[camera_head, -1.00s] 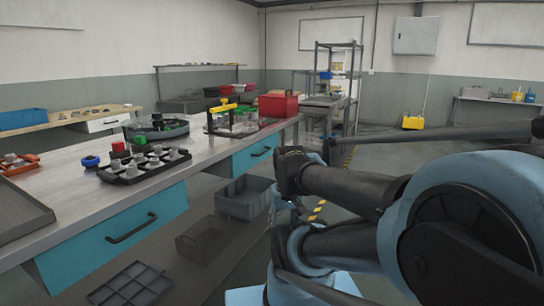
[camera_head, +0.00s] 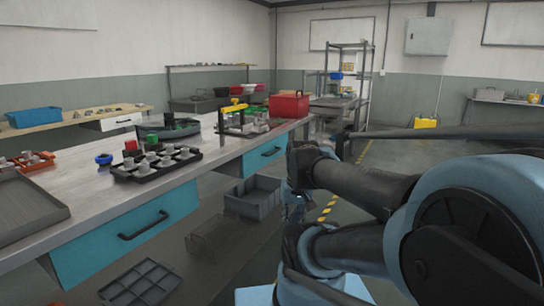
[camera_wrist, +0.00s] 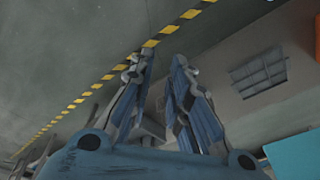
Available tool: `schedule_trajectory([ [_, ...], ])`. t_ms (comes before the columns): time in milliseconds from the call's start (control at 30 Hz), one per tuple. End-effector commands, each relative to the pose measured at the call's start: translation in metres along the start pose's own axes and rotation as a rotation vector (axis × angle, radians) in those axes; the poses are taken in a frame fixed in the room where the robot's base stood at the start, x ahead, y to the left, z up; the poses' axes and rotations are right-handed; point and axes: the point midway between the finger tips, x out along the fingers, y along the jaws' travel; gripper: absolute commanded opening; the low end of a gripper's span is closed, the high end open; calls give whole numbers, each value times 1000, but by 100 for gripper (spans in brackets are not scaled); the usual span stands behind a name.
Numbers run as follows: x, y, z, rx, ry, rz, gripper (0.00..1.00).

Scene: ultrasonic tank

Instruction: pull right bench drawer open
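The bench (camera_head: 88,195) has two teal drawers with dark bar handles. The right drawer (camera_head: 250,162) is the farther one in the head view, with its handle (camera_head: 271,152) facing the aisle. The nearer left drawer (camera_head: 85,254) has a handle (camera_head: 143,226). I cannot tell whether either stands slightly out. My gripper (camera_wrist: 158,95) is open and empty in the wrist view, its fingers apart above the floor. It touches no handle. In the head view my arm largely hides it. A teal panel (camera_wrist: 295,158) shows at the wrist view's lower right, possibly a drawer front.
A grey bin (camera_head: 252,200), a wire basket (camera_head: 214,232) and a divided tray (camera_head: 140,283) sit beneath the bench. The divided tray also seems visible in the wrist view (camera_wrist: 258,75). A red box (camera_head: 289,105) stands on the bench. The aisle floor with striped tape is clear.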

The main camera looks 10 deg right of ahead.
Motion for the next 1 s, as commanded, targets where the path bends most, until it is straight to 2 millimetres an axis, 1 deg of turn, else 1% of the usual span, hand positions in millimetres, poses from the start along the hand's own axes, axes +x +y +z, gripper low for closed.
schedule_trajectory([
  [33,-5,-4,-11,18,-1,-23,17],
  [200,-18,-18,-47,86,-2,-118,17],
  [367,-27,-27,-84,149,0,-207,17],
  [500,-34,-32,-118,202,6,-287,17],
  [767,-41,-32,-187,296,25,-434,17],
  [1000,-43,-20,-250,378,53,-571,17],
])
